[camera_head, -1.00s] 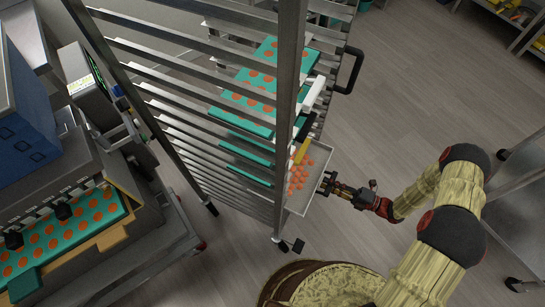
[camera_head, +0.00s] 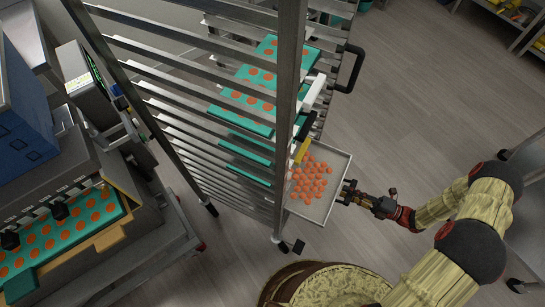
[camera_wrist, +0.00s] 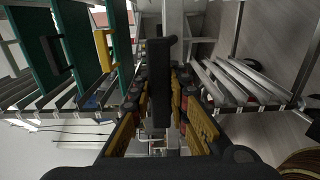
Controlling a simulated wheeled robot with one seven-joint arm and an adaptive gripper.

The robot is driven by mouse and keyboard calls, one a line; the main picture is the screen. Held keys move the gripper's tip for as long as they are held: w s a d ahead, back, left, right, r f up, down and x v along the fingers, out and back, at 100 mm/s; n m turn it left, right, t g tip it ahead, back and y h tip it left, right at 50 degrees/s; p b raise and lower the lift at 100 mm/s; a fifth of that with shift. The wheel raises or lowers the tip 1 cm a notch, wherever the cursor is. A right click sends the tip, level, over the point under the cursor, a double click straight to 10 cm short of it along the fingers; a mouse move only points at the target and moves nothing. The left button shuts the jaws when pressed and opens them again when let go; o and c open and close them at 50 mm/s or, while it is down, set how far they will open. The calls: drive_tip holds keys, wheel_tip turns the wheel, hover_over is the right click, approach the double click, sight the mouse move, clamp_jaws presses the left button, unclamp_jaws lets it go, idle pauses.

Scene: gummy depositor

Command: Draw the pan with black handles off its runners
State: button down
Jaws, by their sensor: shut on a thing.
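The pan (camera_head: 312,210) is a shallow grey metal tray with several orange gummies (camera_head: 309,178) lying in it. It sticks out of the right side of the rack, and its inner end is hidden behind the rack post. My gripper (camera_head: 347,191) is at the pan's outer edge, shut on its handle. In the wrist view, my gripper (camera_wrist: 160,95) has its fingers on either side of a black handle (camera_wrist: 160,78). The runners (camera_wrist: 240,82) show beyond it.
The tall metal rack (camera_head: 289,75) also holds teal trays with orange dots (camera_head: 240,107). A yellow handle (camera_head: 303,149) and a white handle (camera_head: 314,92) are close above the pan. A round basket (camera_head: 335,285) stands below. The floor at right is mostly clear.

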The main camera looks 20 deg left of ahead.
drive_tip(key=shift+d, duration=0.65)
drive_tip(key=shift+r, duration=0.45)
drive_tip(key=shift+d, duration=0.1)
drive_tip(key=d+b, duration=0.3)
drive_tip(key=d, duration=1.3)
drive_tip(key=shift+s+b, duration=0.3)
drive_tip(key=shift+s, duration=0.1)
idle(0.4)
